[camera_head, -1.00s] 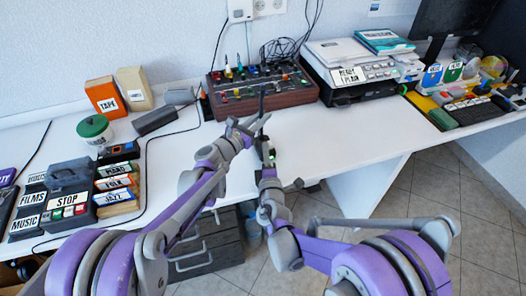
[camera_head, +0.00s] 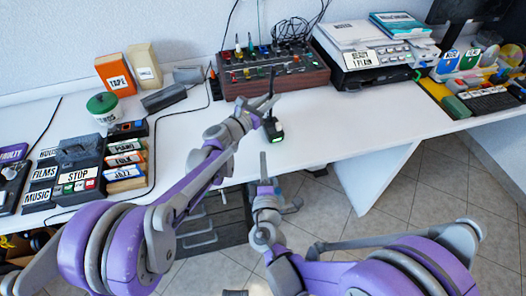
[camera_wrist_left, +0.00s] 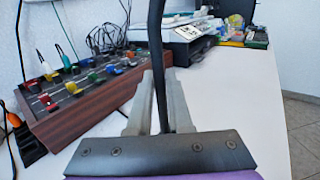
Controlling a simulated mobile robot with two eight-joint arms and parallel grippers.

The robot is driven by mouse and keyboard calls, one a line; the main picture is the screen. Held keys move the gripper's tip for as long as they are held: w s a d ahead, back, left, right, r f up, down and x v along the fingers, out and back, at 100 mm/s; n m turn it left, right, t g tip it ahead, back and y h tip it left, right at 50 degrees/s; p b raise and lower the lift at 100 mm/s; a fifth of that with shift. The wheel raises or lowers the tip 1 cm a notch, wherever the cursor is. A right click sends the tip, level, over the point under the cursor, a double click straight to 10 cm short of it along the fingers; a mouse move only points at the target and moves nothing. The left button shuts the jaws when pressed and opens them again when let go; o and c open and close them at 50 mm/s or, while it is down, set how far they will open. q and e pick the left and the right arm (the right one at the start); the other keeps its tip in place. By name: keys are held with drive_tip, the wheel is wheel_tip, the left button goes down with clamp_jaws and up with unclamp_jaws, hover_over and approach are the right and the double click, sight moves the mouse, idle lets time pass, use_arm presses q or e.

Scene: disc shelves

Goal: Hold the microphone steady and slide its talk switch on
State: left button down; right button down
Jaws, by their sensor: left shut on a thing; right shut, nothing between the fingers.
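The microphone has a thin dark stem and a small black base (camera_head: 273,131) with a green patch, standing near the front edge of the white desk. My left gripper (camera_head: 262,108) is shut on the stem, which stands close to upright. In the left wrist view the black stem (camera_wrist_left: 156,45) runs between the two grey fingers (camera_wrist_left: 157,110). My right gripper (camera_head: 263,161) is shut and empty, just in front of the base and apart from it. The switch is too small to make out.
A wood-sided mixer (camera_head: 273,72) with coloured knobs stands behind the microphone. A printer (camera_head: 362,60) is at its right. A STOP player (camera_head: 78,172), labelled boxes (camera_head: 125,172) and a green-lidded jar (camera_head: 104,108) are at left. The desk between is clear.

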drive_tip(key=shift+s, duration=0.1)
use_arm(q)
drive_tip(key=c, duration=0.8)
unclamp_jaws()
drive_tip(key=shift+o, duration=0.2)
